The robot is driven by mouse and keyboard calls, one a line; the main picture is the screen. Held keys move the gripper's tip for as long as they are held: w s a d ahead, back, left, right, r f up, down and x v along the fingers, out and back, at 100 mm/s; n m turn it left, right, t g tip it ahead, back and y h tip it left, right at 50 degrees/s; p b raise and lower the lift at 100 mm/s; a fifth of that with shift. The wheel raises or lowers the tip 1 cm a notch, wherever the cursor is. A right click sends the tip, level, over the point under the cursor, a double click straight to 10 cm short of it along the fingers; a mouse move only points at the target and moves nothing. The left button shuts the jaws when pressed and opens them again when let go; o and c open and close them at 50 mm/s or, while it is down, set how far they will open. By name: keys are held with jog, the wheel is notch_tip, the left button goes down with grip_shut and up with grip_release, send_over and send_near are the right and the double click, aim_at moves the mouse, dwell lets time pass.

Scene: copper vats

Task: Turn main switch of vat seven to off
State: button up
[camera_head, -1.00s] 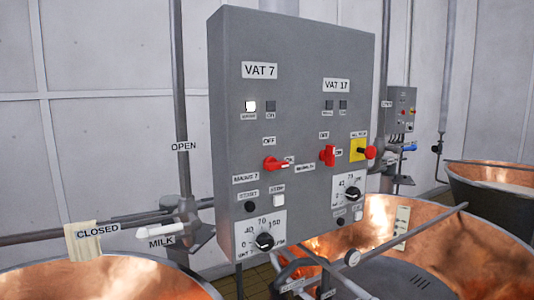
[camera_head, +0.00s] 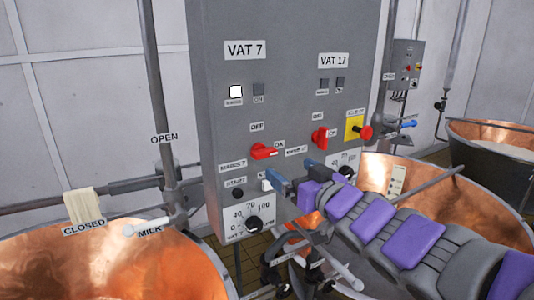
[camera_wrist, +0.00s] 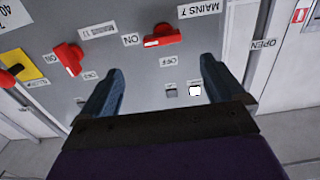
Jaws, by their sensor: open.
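The vat 7 main switch is a red rotary knob (camera_head: 264,152) on the grey control panel (camera_head: 290,40), under the VAT 7 label. Its handle lies about level and points toward the ON label; OFF is above it. In the wrist view, which is upside down, the red knob (camera_wrist: 163,36) sits beside the MAINS 7 label. My gripper (camera_head: 295,172) is open and empty, in front of the panel, below and right of the knob in the head view. In the wrist view its blue fingers (camera_wrist: 162,68) are spread, with the knob beyond the gap between them. No contact shows.
The vat 17 red switch (camera_head: 320,138) and a yellow-backed red knob (camera_head: 365,132) sit to the right. A dial (camera_head: 254,224) is below. Copper vats (camera_head: 110,265) stand below both sides, with pipes and a valve lever (camera_head: 147,227) at left.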

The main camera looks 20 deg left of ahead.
aim_at(267, 155)
jog(key=x, duration=1)
jog(key=shift+s+a+f, duration=0.1)
jog(key=shift+a, duration=0.15)
jog(key=shift+x, duration=1.15)
jog(key=shift+c, duration=0.4)
jog(key=c, duration=0.9)
